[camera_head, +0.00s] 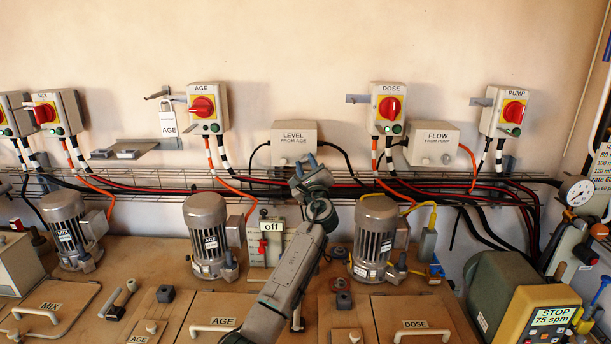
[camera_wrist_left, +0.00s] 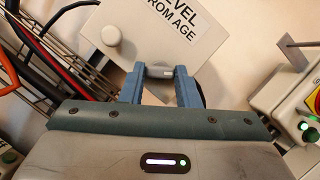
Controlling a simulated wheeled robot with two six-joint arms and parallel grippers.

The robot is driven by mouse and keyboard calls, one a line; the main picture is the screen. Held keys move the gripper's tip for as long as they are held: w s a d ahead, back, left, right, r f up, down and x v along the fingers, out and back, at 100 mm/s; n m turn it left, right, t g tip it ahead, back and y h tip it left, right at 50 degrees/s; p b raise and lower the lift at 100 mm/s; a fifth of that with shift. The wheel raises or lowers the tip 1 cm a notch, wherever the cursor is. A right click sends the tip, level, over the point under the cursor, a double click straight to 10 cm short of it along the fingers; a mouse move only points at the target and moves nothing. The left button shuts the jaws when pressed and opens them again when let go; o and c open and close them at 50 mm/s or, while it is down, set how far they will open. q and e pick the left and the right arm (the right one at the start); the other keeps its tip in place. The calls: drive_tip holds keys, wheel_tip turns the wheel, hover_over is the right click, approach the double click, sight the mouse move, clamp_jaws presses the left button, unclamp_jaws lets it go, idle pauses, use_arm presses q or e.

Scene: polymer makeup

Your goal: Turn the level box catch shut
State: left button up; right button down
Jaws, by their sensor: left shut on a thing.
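The level box (camera_head: 293,134), a pale box labelled "LEVEL FROM AGE", is fixed to the wall above the wire tray. In the left wrist view the box (camera_wrist_left: 155,25) looks tilted, and its lower edge is by my fingertips. My left gripper (camera_head: 307,164) reaches up to the box's underside. In the left wrist view its two blue fingers (camera_wrist_left: 159,76) are closed on the small grey catch (camera_wrist_left: 160,72) at that edge. The fingers hide most of the catch, so I cannot tell how far it is turned. My right gripper is not in view.
A wire tray (camera_head: 160,181) with cables runs along the wall below the box. Switch boxes labelled AGE (camera_head: 207,108) and DOSE (camera_head: 388,108) flank it. The FLOW box (camera_head: 433,144) is to the right. Motors (camera_head: 206,236) stand on the bench below.

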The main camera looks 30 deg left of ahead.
use_arm(q)
drive_tip(key=n+g+b, duration=0.1)
drive_tip(key=n+b, duration=0.1)
drive_tip(key=n, duration=0.1)
drive_tip(key=shift+d+n+g, duration=0.1)
drive_tip(key=shift+n+g, duration=0.2)
drive_tip(key=shift+n, duration=0.1)
drive_tip(key=n+g+b, duration=0.1)
drive_tip(key=n, duration=0.2)
drive_tip(key=shift+w+r+y, duration=0.1)
drive_tip(key=shift+y, duration=0.2)
drive_tip(key=n+g+b, duration=0.1)
drive_tip(key=n, duration=0.1)
drive_tip(key=shift+r+n, duration=0.1)
drive_tip(key=shift+n, duration=0.2)
drive_tip(key=shift+r+n+g+h+b, duration=0.1)
drive_tip(key=shift+n+g+h+b, duration=0.35)
drive_tip(key=shift+n, duration=0.75)
drive_tip(key=o, duration=1)
